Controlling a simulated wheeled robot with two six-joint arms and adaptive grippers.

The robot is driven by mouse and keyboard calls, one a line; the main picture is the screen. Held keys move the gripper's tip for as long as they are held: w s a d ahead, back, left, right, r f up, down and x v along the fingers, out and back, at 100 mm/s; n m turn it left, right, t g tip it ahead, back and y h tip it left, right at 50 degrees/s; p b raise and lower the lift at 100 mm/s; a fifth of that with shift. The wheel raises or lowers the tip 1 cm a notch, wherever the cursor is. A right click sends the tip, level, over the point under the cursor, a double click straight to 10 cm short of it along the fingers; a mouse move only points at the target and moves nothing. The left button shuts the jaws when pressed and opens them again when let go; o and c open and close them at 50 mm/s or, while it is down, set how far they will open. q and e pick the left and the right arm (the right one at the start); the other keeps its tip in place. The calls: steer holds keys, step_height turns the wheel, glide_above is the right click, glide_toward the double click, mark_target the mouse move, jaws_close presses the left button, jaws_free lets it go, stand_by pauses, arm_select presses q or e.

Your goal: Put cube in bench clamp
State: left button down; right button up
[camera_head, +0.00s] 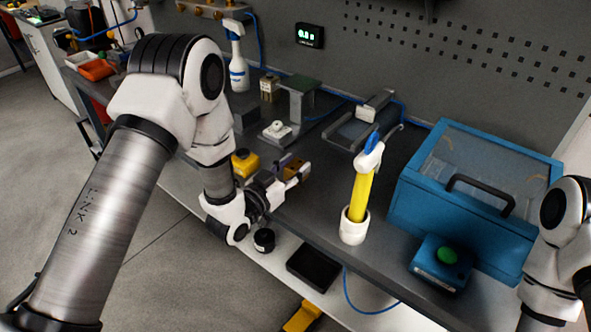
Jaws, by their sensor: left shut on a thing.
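My left gripper (297,174) is low over the front part of the grey bench, in front of the fixtures. It is shut on a small dark block, which I take to be the cube (288,162); it shows brown and purple and is partly hidden by the fingers. A grey device with a light block on it (362,121) stands behind and to the right, and may be the bench clamp. I cannot tell for sure. My right arm shows at the right edge, but its gripper is out of view.
A white holder with a yellow tool (359,196) stands right of my left gripper. A blue case (470,190) and a blue box with a green button (440,262) are farther right. A yellow object (244,162), a green-topped stand (298,88) and a spray bottle (237,65) are also near.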

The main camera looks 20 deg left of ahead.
arm_select(q)
steer(key=shift+w+f, duration=0.1)
steer(key=shift+f, duration=0.45)
steer(key=shift+d, duration=0.15)
steer(key=shift+f, duration=0.15)
steer(key=c, duration=0.7)
jaws_free()
steer(key=shift+o, duration=0.2)
